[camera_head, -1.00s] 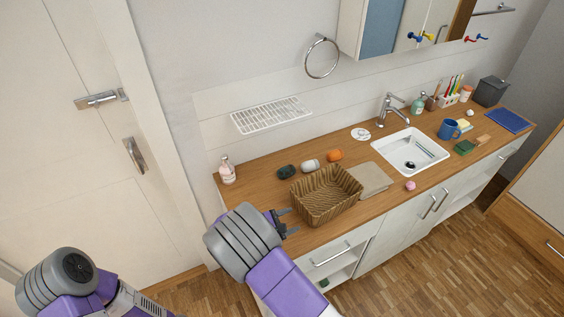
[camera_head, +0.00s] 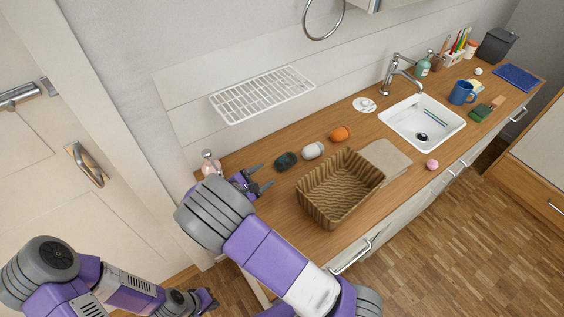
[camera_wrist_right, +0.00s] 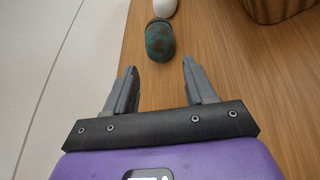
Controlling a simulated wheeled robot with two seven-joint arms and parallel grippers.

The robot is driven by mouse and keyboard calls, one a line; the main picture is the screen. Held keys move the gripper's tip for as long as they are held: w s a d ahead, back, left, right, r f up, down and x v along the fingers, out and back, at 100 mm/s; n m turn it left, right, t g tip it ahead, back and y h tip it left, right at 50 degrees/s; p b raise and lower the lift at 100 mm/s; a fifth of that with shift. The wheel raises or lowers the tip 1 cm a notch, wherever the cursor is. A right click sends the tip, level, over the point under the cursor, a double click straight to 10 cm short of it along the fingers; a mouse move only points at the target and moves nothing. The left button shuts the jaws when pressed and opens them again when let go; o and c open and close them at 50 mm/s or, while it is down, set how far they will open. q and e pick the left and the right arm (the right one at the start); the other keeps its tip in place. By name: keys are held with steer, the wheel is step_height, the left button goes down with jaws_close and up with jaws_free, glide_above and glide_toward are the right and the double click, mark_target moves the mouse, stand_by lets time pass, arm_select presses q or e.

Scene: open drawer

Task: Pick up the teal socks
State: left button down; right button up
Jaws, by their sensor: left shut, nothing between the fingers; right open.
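The teal socks (camera_head: 286,161) are a dark teal rolled bundle on the wooden counter, left of a white bundle (camera_head: 313,151) and an orange one (camera_head: 340,133). In the right wrist view the teal socks (camera_wrist_right: 160,40) show brownish patches and lie beyond the fingertips. My right gripper (camera_head: 264,178) is open and empty over the counter, left of the socks and apart from them. Its two fingers also show in the right wrist view (camera_wrist_right: 160,78). My left gripper (camera_head: 210,300) is shut and empty, low at the bottom left, away from the counter.
A woven basket (camera_head: 343,215) stands right of my right gripper, with a folded cloth (camera_head: 388,158) beside it. A pink bottle (camera_head: 210,164) stands at the counter's left end. A white wire rack (camera_head: 262,93) is on the wall above. The sink (camera_head: 422,124) is further right.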

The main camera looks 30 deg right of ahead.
mark_target(279, 165)
steer(key=shift+x, duration=1.2)
steer(key=b+x, duration=0.1)
steer(key=x, duration=0.4)
steer(key=shift+w+r, duration=0.1)
steer(key=c, duration=0.7)
steer(key=shift+r, duration=0.15)
